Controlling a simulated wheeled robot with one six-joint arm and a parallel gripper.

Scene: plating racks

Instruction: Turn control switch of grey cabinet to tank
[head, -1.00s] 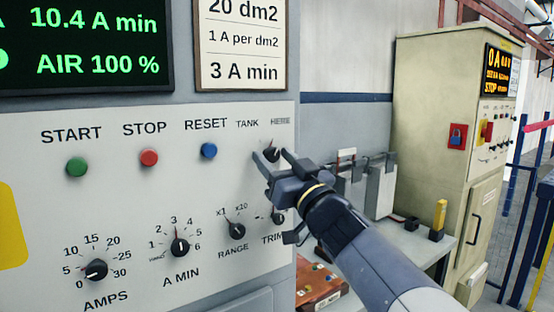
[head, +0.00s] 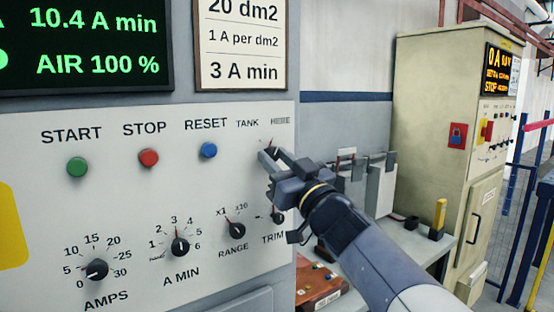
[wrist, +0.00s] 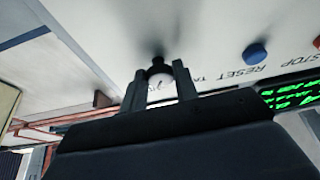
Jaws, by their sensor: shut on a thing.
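The grey cabinet's panel (head: 110,200) fills the left of the head view. Its control switch, a small dark knob with a red pointer mark (head: 272,146), sits at the upper right under the labels TANK and HERE. The pointer's exact direction is hard to read behind the fingers. My gripper (head: 272,157) is at the knob, its two fingers shut on it. In the wrist view the black knob (wrist: 159,68) shows between the fingertips of my gripper (wrist: 159,80), with a light round face toward the camera.
START (head: 77,167), STOP (head: 148,157) and RESET (head: 208,150) buttons lie left of the switch. Several dials sit below, with the TRIM dial (head: 278,217) close under my gripper. A beige cabinet (head: 425,130) and a bench (head: 425,245) stand to the right.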

